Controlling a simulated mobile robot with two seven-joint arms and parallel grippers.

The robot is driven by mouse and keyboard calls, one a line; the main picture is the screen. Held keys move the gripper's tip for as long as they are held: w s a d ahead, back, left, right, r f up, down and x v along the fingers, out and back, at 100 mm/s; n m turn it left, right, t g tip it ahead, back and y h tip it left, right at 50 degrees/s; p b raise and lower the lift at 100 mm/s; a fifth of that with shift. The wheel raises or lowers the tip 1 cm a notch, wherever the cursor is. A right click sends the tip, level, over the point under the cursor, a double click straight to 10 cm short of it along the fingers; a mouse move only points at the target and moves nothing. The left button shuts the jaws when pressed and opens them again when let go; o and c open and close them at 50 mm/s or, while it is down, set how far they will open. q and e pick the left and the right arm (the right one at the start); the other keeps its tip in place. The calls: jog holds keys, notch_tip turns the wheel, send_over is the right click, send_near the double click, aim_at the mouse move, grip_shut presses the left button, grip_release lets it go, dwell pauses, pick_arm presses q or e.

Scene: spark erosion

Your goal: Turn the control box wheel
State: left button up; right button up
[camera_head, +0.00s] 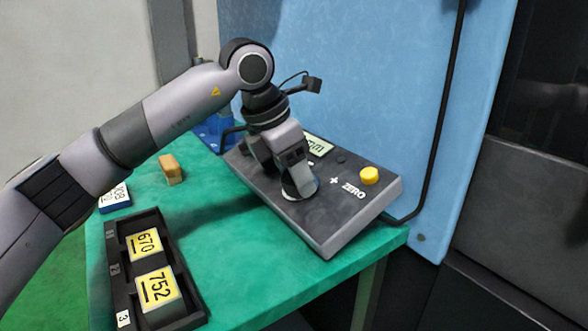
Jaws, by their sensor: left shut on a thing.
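The control box (345,219) is a dark grey slab on the green table, with a yellow button (369,175), a "ZERO" label, a plus mark and a pale display (318,145) at its back. The wheel (301,189) sits on its top face, mostly hidden under my gripper; only its pale lower edge shows. My left gripper (296,187) points down and is shut on the wheel. My right gripper is out of view.
A black tray (186,322) with blocks marked 670 (144,244) and 752 (158,287) stands at the table's front left. An orange-brown block (171,169) and a blue-white "JOB" block (115,199) lie behind it. A black cable (444,120) runs down the blue panel (400,70).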

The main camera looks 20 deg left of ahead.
pick_arm(q)
jog(key=m+p, duration=0.2)
jog(key=m, duration=0.3)
jog(key=shift+r, duration=0.15)
jog(key=m+p, duration=0.1)
jog(key=m, duration=0.4)
jog(key=m+p, duration=0.1)
jog(key=m, duration=0.4)
jog(key=shift+m, duration=0.4)
jog(key=m, duration=0.4)
jog(key=shift+m, duration=0.4)
jog(key=shift+p, duration=0.3)
jog(key=o, duration=1.1)
jog(key=shift+c, duration=0.2)
jog(key=v, duration=0.7)
jog(key=shift+d, duration=0.1)
